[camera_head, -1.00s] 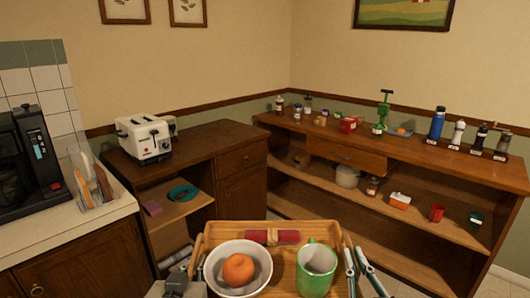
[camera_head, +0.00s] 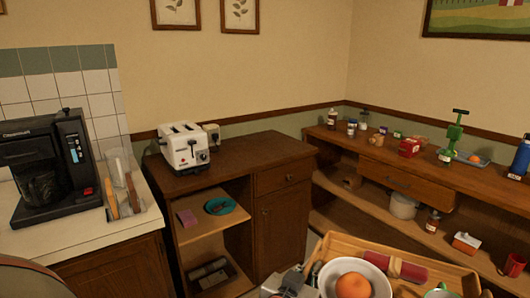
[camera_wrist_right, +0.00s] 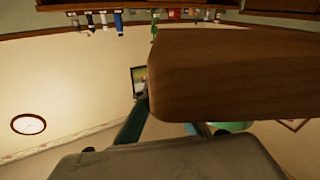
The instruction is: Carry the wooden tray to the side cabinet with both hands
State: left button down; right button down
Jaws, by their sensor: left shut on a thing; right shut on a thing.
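The wooden tray (camera_head: 405,252) shows at the bottom right of the head view, its near part cut off. My left gripper (camera_head: 312,274) is shut on the tray's left side. My right gripper (camera_wrist_right: 165,118) is shut on the tray, whose wood (camera_wrist_right: 240,75) fills much of the right wrist view. The dark wooden cabinet (camera_head: 238,162) stands beyond the tray to the left.
A toaster (camera_head: 184,147) stands at the cabinet top's left; the top's right is bare. The counter (camera_head: 85,232) at left holds a coffee maker (camera_head: 47,172) and a rack (camera_head: 125,195). A long shelf unit (camera_head: 352,143) with bottles and a green juicer (camera_head: 452,140) lines the right wall.

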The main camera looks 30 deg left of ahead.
aim_at(267, 147)
jog(key=i+z, duration=0.35)
jog(key=i, duration=0.25)
jog(key=i+l+u, duration=0.2)
jog(key=i, duration=1.1)
jog(key=i+u, duration=0.4)
jog(key=u, duration=1.45)
jog(key=i+j, duration=0.1)
jog(key=i, duration=0.55)
jog(key=i+j, duration=0.1)
jog(key=i, duration=0.5)
jog(key=j+u, duration=0.05)
